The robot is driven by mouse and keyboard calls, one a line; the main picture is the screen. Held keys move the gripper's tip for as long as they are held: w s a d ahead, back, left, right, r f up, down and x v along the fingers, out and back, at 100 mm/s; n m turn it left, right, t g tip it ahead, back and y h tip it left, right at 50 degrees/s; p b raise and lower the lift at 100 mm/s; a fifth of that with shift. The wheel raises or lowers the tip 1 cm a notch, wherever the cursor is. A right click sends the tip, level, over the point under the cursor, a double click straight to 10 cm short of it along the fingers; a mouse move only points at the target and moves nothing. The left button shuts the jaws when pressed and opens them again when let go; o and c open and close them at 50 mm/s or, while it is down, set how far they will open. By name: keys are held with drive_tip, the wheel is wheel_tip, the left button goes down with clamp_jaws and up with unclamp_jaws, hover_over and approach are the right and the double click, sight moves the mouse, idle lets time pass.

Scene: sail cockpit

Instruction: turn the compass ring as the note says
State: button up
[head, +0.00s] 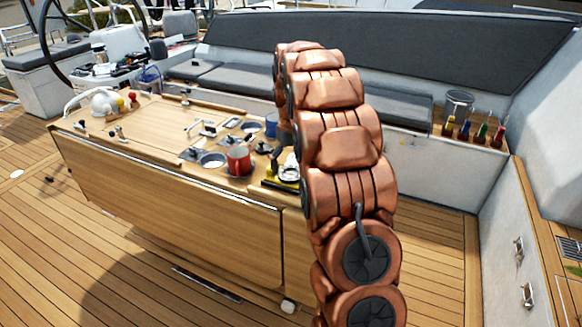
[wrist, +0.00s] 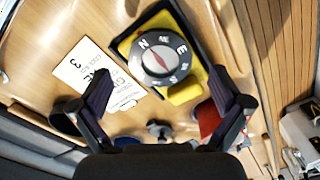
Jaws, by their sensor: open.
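The compass (wrist: 163,58) has a dark ring with white letters and a pale centre. It sits on a yellow base (wrist: 187,94) in a black surround. In the wrist view, N is at the ring's upper left and E at its upper right. In the head view the compass (head: 289,174) is partly hidden by my arm. A white note (wrist: 78,70) with dark print lies left of the compass. A "3" shows on it; the rest is unclear and partly behind a finger. My gripper (wrist: 161,76) is open and empty, its fingers spread either side of the compass, not visibly touching it.
A red mug (head: 239,160) and a blue cup (head: 271,124) stand on the wooden table (head: 150,125) near the compass. Metal fittings lie around them. Bottles (head: 481,132) stand in a rack at the right. The deck (head: 150,265) in front is clear.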

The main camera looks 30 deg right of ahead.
sight(290, 175)
drive_tip(key=shift+f+p, duration=0.35)
drive_tip(key=shift+f, duration=1)
drive_tip(key=shift+c, duration=0.4)
drive_tip(key=c, duration=1)
